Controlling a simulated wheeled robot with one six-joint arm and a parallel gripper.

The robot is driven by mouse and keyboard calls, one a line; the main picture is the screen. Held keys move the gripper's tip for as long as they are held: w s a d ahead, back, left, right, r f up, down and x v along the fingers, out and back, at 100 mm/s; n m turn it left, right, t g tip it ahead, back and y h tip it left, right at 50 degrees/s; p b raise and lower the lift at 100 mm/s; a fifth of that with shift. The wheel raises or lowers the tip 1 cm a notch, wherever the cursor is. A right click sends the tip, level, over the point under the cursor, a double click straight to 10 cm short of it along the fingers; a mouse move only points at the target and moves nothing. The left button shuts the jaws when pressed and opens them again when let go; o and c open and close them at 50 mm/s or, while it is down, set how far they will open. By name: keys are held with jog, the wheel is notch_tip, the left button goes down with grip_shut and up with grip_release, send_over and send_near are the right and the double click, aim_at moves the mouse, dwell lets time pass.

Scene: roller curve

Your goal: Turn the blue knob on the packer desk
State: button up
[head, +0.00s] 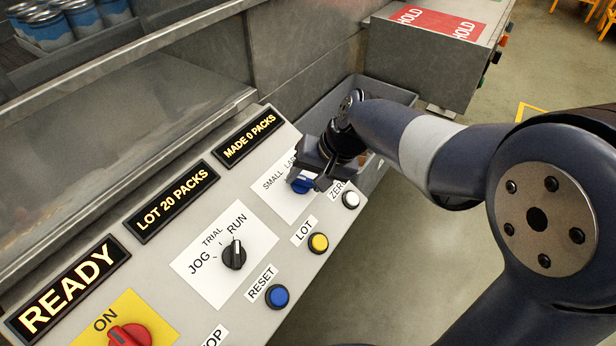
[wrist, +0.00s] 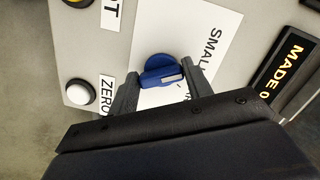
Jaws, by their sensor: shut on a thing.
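The blue knob (head: 301,185) sits on a white label plate near the far right end of the packer desk (head: 215,300). My gripper (head: 312,178) is over it and hides part of it in the head view. In the wrist view the blue knob (wrist: 163,72) lies between my gripper's two fingers (wrist: 163,82), which are shut on it. A pale pointer mark shows on the knob. The label beside it reads "SMALL"; the rest is partly hidden.
A white ZERO button (head: 350,200), a yellow LOT button (head: 318,243) and a blue RESET button (head: 277,296) line the desk's near edge. A black JOG/TRIAL/RUN selector (head: 234,255) and a red ON switch (head: 130,335) are to the left. A grey bin (head: 395,95) stands behind my arm.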

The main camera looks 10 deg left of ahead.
jog(key=o, duration=1)
jog(key=shift+c, duration=0.2)
jog(key=w+p+v, duration=0.1)
jog(key=v, duration=0.9)
jog(key=shift+s+r, duration=0.4)
jog(key=shift+s, duration=0.15)
jog(key=shift+d+f, duration=0.1)
jog(key=shift+d, duration=0.05)
jog(key=b+x, duration=0.1)
jog(key=x, duration=0.8)
jog(key=shift+f, duration=0.35)
jog(key=shift+w+a+f, duration=0.1)
jog(key=shift+a+f, duration=0.35)
